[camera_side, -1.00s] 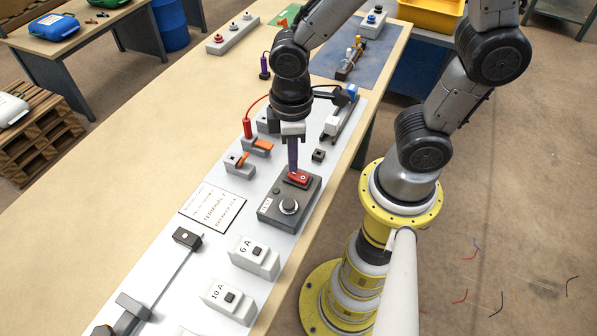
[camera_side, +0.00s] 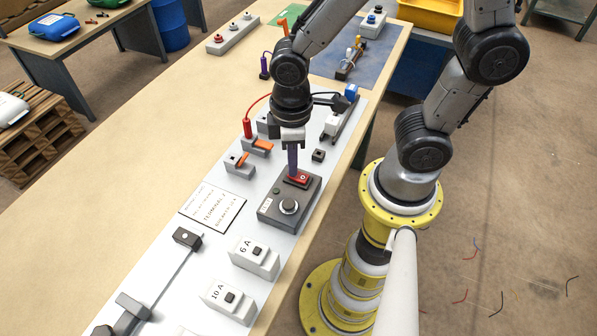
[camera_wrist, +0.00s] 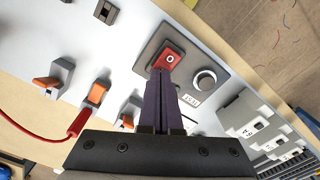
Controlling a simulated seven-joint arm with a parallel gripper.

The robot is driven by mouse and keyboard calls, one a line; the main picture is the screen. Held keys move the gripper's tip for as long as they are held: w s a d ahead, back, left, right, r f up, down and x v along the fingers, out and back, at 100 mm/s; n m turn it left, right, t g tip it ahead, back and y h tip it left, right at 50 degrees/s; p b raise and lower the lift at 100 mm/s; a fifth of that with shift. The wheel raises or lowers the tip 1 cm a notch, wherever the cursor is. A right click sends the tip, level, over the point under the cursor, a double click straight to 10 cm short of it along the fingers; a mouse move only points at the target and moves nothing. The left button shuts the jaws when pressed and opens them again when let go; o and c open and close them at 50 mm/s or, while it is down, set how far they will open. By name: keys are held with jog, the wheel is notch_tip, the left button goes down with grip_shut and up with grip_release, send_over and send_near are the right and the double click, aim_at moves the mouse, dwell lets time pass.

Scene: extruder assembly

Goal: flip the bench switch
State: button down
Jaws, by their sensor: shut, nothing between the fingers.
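The bench switch is a red rocker (camera_side: 300,177) marked with a small white symbol, set in a dark grey box (camera_side: 272,214) with a round knob (camera_side: 290,206). In the wrist view the red rocker (camera_wrist: 171,58) lies just beyond my fingertips. My gripper (camera_side: 293,174) points down at the rocker's near-left end, its purple fingers together with nothing between them. In the wrist view my gripper (camera_wrist: 160,72) overlaps the rocker's lower end. The tips look in contact with it or very close; I cannot tell which. They hide part of that end.
Orange-levered grey clamps (camera_side: 238,163) and a red plug (camera_side: 247,128) with a red cable stand left of my gripper. A labelled plate (camera_side: 212,207) lies flat left of the box. White blocks marked 6 A (camera_side: 254,258) and 10 A (camera_side: 228,300) stand nearer the camera.

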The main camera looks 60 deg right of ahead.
jog(key=shift+f, duration=0.15)
jog(key=shift+r, duration=3.55)
jog(key=s+d+r+m+t, duration=0.4)
jog(key=d+r+m+t, duration=0.1)
jog(key=r, duration=0.4)
jog(key=shift+s+d+m+t, duration=0.35)
jog(key=shift+d+m, duration=0.15)
jog(key=shift+d, duration=0.75)
